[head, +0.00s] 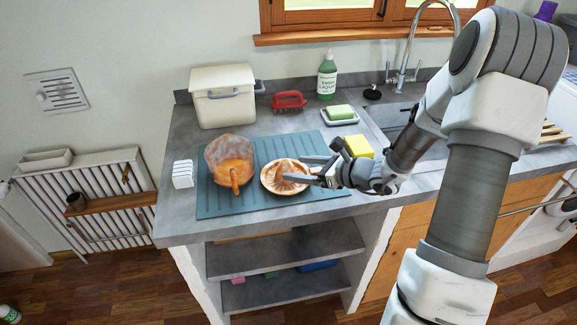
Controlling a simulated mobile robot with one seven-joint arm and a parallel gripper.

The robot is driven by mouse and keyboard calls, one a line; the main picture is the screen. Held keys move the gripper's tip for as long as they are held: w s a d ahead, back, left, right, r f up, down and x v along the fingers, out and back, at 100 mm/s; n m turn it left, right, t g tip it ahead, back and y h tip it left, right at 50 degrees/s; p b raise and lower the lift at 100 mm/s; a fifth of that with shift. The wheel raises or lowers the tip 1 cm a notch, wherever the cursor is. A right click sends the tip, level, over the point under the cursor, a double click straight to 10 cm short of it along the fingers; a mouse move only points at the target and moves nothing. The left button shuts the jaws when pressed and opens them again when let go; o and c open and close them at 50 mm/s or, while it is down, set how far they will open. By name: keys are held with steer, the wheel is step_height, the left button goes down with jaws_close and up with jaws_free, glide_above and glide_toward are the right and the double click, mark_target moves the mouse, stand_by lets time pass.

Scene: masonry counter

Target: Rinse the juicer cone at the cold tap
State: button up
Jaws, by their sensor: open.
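The juicer cone (272,183), a round pale ribbed piece stained orange, lies on the blue-grey drainer mat (222,205). My gripper (297,168) is open, with its fingers at the right side of the cone and seeming to overlap it. Whether they touch it I cannot tell. The chrome tap (409,45) rises at the back right beside the sink (392,114). My arm hides much of the sink. Which tap handle is the cold one I cannot tell.
A clear jug (216,151) with orange residue stands just left of the cone. A yellow sponge (358,146) lies near my wrist. A white bin (222,103), red brush (289,101), green soap bottle (327,78) and soap dish (340,119) stand behind. A white rack (183,174) is at left.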

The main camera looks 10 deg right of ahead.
steer(key=v, duration=0.7)
steer(key=shift+s+r, duration=0.1)
steer(key=shift+s, duration=0.05)
steer(key=shift+c, duration=0.2)
